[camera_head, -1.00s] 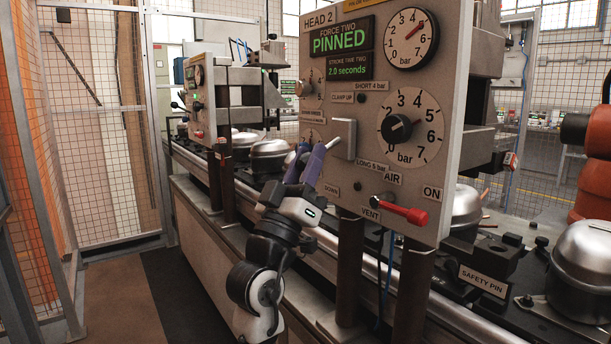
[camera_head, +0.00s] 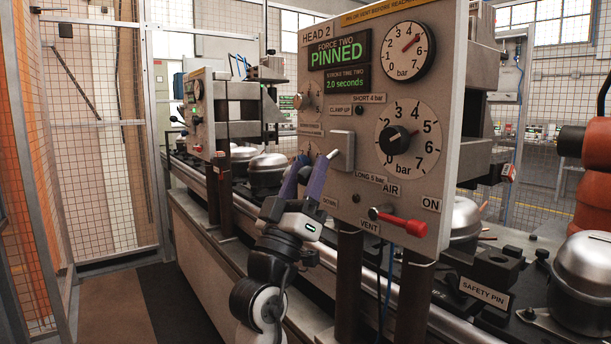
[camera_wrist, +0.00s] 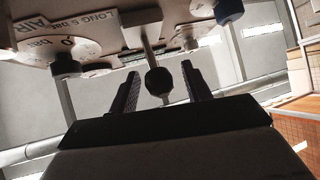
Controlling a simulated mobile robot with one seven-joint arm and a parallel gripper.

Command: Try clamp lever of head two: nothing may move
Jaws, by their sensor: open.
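The clamp lever (camera_head: 332,155) of head two is a short pale handle. It sticks out of a grey slotted plate (camera_head: 343,147) under the CLAMP UP label on the HEAD 2 panel (camera_head: 345,205). My gripper (camera_head: 313,160) is at the lever, with its fingers pointing up towards it. In the wrist view my gripper (camera_wrist: 160,72) is open, and the lever's dark round knob (camera_wrist: 158,84) lies between the fingers with a gap on both sides. The force display (camera_head: 338,52) reads PINNED.
A red-handled AIR valve (camera_head: 405,222) sits low on the panel, right of the lever. Round knobs and dials (camera_head: 408,138) surround the plate. Dark posts (camera_head: 348,280) stand below. The floor (camera_head: 110,300) at left is clear, with mesh fencing beyond.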

